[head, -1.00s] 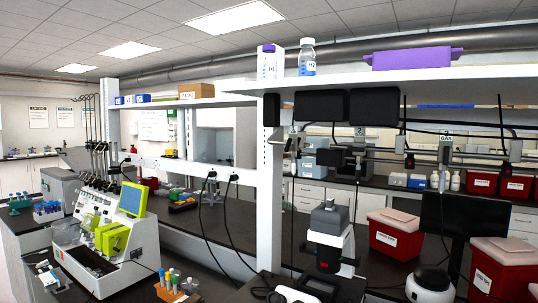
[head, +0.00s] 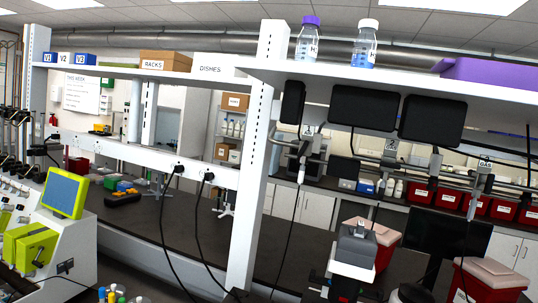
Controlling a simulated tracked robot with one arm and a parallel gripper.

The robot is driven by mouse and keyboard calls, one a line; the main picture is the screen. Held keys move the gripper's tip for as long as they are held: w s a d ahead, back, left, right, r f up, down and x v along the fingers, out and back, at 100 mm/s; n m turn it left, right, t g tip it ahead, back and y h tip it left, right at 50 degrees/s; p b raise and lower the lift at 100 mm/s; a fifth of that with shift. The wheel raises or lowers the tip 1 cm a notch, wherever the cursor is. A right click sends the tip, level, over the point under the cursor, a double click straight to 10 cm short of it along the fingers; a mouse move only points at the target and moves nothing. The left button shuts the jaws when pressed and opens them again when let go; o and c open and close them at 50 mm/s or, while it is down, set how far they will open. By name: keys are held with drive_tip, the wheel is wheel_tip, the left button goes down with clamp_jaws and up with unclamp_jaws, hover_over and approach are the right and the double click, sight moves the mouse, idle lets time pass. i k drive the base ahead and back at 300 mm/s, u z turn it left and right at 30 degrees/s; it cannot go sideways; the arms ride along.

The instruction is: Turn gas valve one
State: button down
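A grey pipe with valve fittings runs under the long white shelf at the centre and right in the head view. A fitting (head: 307,143) hangs just right of the white post; its label is too small to read. Farther right is a fitting with a tag that seems to read 2 (head: 391,147). A fitting tagged GAS (head: 485,165) is at the right. I cannot tell which one is gas valve one.
Dark boxes (head: 362,106) hang under the shelf (head: 400,82), close to the fittings. A white post (head: 258,150) stands at the centre.

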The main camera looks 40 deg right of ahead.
sight(304, 148)
drive_tip(key=z, duration=0.25)
drive_tip(key=i, duration=0.9)
drive_tip(key=z, duration=0.55)
